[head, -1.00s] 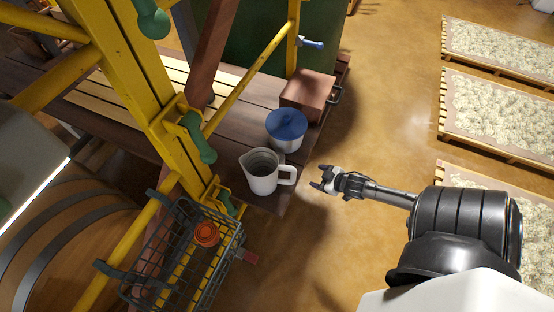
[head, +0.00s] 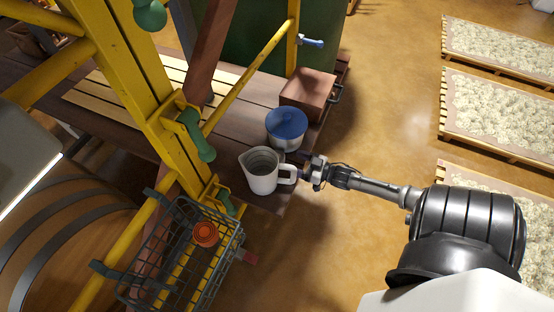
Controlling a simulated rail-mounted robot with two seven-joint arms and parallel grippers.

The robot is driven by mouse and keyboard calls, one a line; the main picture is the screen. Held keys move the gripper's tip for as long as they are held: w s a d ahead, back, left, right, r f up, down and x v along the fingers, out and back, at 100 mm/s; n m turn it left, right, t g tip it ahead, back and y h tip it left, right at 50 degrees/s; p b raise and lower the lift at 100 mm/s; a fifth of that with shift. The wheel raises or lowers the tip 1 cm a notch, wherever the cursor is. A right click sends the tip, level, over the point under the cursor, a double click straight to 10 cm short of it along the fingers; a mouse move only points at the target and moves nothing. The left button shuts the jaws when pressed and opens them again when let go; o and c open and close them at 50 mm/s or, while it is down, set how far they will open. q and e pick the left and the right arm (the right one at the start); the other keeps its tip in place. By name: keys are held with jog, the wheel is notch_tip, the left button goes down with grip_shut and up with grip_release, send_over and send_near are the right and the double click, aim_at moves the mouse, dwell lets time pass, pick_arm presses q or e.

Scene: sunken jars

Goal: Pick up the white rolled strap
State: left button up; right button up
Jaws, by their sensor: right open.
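I cannot make out a white rolled strap in the head view. A white jug (head: 259,178) stands at the near end of the wooden bench, its handle facing right. An orange-red round coil-like thing (head: 205,234) lies in the wire basket (head: 165,262); I cannot tell if it is a strap. My right gripper (head: 303,172) is open, its fingers pointing left close beside the jug's handle. I cannot tell whether they touch the handle. My left gripper is not in view.
A yellow frame (head: 150,80) crosses at left. A barrel (head: 60,245) is at lower left. Floor right of the bench is clear up to the pallets (head: 490,105).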

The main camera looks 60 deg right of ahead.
aim_at(284, 159)
jog(key=shift+w+a+f+b, duration=0.15)
jog(key=shift+w+b, duration=0.1)
jog(key=shift+w, duration=0.65)
jog(key=shift+w+a+f+b, duration=0.1)
jog(key=shift+w+b, duration=0.1)
jog(key=shift+w, duration=0.65)
jog(key=shift+w+a+f+b, duration=0.15)
jog(key=shift+w+b, duration=0.1)
jog(key=shift+w, duration=1.25)
jog(key=shift+a+r, duration=0.1)
jog(key=c, duration=0.6)
jog(key=shift+c, duration=0.2)
